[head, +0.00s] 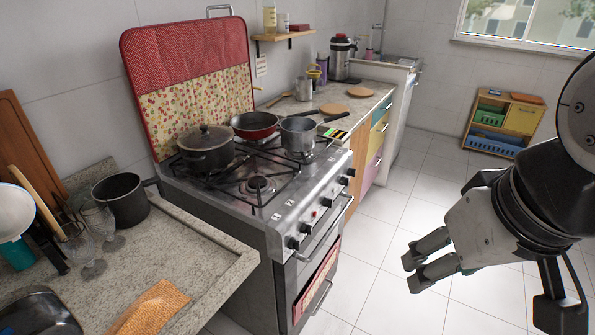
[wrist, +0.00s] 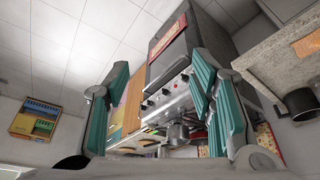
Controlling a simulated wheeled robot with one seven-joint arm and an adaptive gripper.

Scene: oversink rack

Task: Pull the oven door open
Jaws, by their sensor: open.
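The oven (head: 285,283) is the dark front of the silver stove (head: 300,215), in the middle of the head view. Its door looks shut. A silver bar handle (head: 325,234) runs across the top of the door, below the knobs. A red-edged cloth (head: 316,284) hangs on the front, with a lower bar beneath it. My gripper (head: 413,272) is open and empty, out in front and to the right of the oven, apart from the handle. In the wrist view, upside down, the oven front (wrist: 190,42) and cloth (wrist: 168,42) show between the spread teal-padded fingers (wrist: 160,70).
Pots and a red pan (head: 255,125) stand on the stove top. A granite counter (head: 215,232) adjoins the stove at left. Colored drawers (head: 377,145) stand beyond it. The tiled floor (head: 372,245) before the oven is clear. A small shelf (head: 503,122) stands by the far wall.

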